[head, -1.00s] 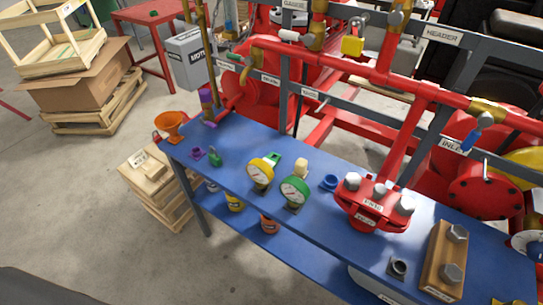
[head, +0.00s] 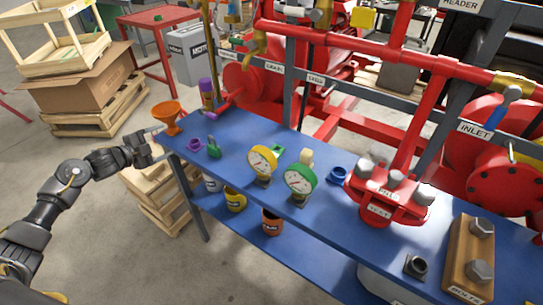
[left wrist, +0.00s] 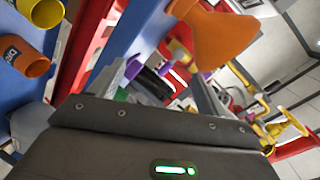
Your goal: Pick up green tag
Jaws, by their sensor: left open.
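A small flat green piece, which looks like the green tag (head: 278,149), lies on the blue bench behind the yellow-rimmed gauge, which partly hides it. A green padlock-like piece (head: 213,149) sits nearer the bench's left end, beside a purple piece (head: 195,145). My left gripper (head: 160,142) is open and empty at the bench's left end, just below the orange funnel (head: 166,114). It is well left of the green tag. My right gripper is out of view.
The blue bench (head: 240,178) also carries yellow and green gauges (head: 300,180), a blue ring (head: 338,175) and a red flange (head: 385,195). Red pipework stands behind it. Cans fill the lower shelf, and wooden crates (head: 150,190) stand below the left end.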

